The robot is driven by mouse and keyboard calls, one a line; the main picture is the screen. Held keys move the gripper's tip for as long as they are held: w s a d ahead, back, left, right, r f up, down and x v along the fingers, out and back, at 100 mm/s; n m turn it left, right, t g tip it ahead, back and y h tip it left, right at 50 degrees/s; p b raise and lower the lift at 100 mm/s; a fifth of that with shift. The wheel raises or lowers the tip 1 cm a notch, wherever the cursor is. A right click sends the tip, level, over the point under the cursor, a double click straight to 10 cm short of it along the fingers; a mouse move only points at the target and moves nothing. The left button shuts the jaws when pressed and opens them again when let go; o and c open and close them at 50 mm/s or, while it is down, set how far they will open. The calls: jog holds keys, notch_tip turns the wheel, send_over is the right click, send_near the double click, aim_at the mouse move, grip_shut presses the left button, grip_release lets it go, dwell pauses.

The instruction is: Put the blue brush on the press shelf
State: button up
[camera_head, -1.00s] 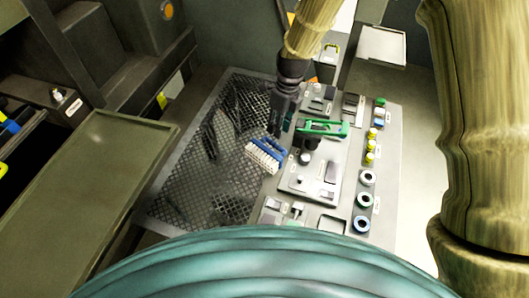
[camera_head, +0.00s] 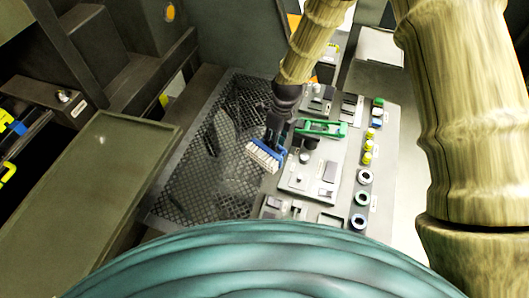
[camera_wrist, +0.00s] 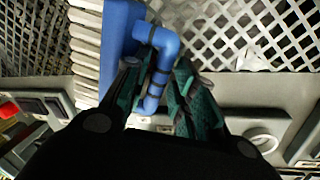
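The blue brush (camera_head: 262,156), with a blue back and pale bristles, is over the dark mesh, left of the control panel. In the wrist view its blue handle (camera_wrist: 160,50) runs between my two fingers, with the bristles to the left. My gripper (camera_head: 276,135) is at the handle; in the wrist view its teal fingers (camera_wrist: 160,92) lie close on both sides of it and look shut on it. The gap below the brush cannot be judged. A flat olive shelf (camera_head: 95,195) is at the left; no label shows whether it is the press shelf.
A panel with buttons and round knobs (camera_head: 362,198) lies right of the mesh (camera_head: 205,190). Blue and yellow items (camera_head: 12,130) are on a rack at the far left. The olive shelf's top looks clear.

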grip_shut()
dwell(0.4)
